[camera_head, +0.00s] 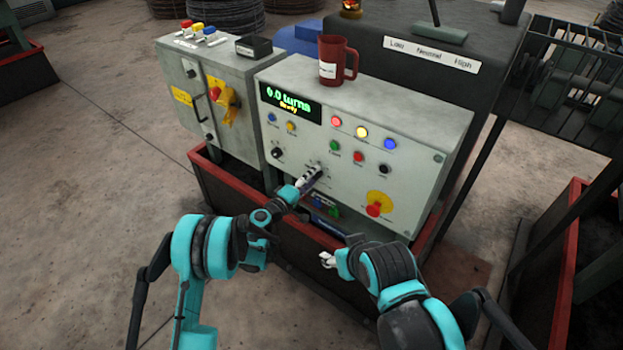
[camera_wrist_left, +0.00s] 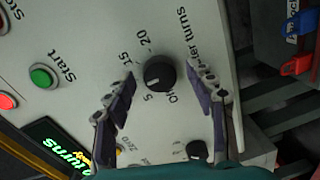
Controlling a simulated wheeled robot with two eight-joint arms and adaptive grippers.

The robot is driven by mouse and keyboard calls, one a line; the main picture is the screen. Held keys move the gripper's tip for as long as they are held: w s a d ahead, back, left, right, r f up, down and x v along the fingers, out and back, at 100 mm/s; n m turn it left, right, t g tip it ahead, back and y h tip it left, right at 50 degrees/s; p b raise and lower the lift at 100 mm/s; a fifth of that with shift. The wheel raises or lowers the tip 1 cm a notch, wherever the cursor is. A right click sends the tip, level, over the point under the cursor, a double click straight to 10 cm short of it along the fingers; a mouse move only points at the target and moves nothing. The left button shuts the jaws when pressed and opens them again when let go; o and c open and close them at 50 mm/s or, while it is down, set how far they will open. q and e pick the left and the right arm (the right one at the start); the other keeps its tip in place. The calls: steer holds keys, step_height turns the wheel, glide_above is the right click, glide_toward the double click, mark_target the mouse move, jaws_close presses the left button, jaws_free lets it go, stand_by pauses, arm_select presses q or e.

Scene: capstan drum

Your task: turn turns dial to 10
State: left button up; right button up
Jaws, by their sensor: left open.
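The turns dial (camera_wrist_left: 160,73) is a black round knob on the grey control panel, with 5, 15 and 20 printed around it. In the head view my left gripper (camera_head: 312,180) is at the lower middle of the panel (camera_head: 415,130) and covers the dial. The display (camera_head: 290,103) reads 0.0 turns. My right gripper (camera_head: 328,259) is below the panel, away from it; its jaws are too small to judge.
Another black knob (camera_head: 277,153) sits left of the dial. The green start button (camera_head: 334,145) and a red button (camera_head: 358,156) are close by. A red emergency button (camera_head: 373,210) is at lower right. A red mug (camera_head: 336,60) stands on top of the panel box.

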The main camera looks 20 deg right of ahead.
arm_select(q)
steer(key=v, duration=1.2)
steer(key=shift+r, duration=0.15)
